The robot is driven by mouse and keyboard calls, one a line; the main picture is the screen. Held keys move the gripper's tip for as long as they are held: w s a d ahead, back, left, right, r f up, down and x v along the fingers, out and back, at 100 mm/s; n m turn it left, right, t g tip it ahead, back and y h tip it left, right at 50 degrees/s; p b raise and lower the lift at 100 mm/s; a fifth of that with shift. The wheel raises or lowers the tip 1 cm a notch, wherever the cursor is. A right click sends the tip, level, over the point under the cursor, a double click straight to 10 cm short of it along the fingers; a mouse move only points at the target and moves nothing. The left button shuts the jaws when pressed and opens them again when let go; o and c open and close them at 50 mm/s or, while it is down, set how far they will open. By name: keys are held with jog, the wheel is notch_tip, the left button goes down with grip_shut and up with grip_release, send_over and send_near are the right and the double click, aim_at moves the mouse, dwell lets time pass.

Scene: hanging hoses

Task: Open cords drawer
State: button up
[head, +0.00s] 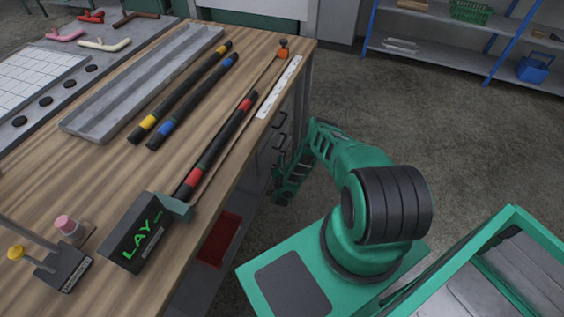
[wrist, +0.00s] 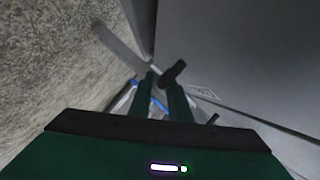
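The workbench's right side carries grey drawer fronts with dark bar handles; an upper handle (head: 281,118) and a lower handle (head: 279,142) show in the head view. I cannot read which drawer is for cords. My gripper (head: 281,197) is low beside the bench, close to the drawer fronts. In the wrist view, my gripper's two green fingers (wrist: 162,90) are apart, with a gap between them. A dark handle (wrist: 173,72) lies at the fingertips, partly across the right one; contact is unclear. The grey drawer front (wrist: 240,60) beside it looks closed and bears a small, unreadable label.
The wooden benchtop (head: 90,190) holds striped hoses, a grey tray (head: 150,80) and a black LAY display (head: 137,238). A red bin (head: 219,240) sits under the bench. Open floor (head: 380,120) lies to the right, with blue-framed shelves (head: 440,60) beyond.

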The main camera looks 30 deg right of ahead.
jog(key=shift+w+d+f, duration=0.2)
jog(key=shift+w+d, duration=0.2)
jog(key=shift+w, duration=0.2)
jog(key=shift+c, duration=0.7)
